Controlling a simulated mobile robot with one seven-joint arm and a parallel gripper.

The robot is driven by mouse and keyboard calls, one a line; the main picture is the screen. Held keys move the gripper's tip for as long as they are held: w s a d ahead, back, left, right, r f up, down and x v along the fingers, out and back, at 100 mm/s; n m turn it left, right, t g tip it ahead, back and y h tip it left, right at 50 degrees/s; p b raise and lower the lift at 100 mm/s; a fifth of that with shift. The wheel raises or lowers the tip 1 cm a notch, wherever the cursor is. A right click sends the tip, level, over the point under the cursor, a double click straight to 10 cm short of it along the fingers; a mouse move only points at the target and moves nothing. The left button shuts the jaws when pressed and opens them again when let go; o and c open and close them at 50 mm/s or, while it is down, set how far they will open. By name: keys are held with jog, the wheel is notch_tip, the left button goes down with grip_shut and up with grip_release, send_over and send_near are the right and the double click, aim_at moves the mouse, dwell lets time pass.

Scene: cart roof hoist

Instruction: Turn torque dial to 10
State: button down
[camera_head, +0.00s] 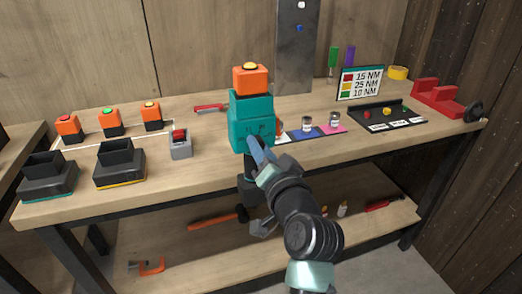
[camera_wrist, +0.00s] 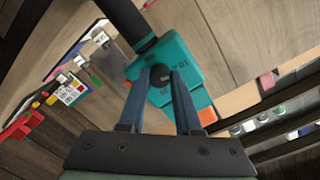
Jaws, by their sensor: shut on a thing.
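The teal tool (camera_head: 252,118) stands upright at the bench's front edge, with an orange block (camera_head: 250,80) and yellow button on top. In the wrist view, its teal housing (camera_wrist: 182,52) has a black dial (camera_wrist: 160,88) with small white marks around it. The marks are too small to read surely, and the pointer setting cannot be told. My gripper (camera_wrist: 160,78) has its two blue-grey fingers closed on the dial from both sides. In the head view, my gripper (camera_head: 256,150) reaches the tool's lower front, and the dial is hidden.
A sign (camera_head: 360,82) lists 15 NM red, 25 NM yellow, 10 NM green. Orange batteries (camera_head: 110,122) and black chargers (camera_head: 120,165) stand left. A grey box with a red top (camera_head: 180,146) is near the tool. A black tray (camera_head: 385,117) and red holder (camera_head: 437,98) are right.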

dwell(0.3)
jog(key=c, duration=0.6)
grip_release()
jog(key=v, duration=1.3)
jog(key=shift+d, duration=0.1)
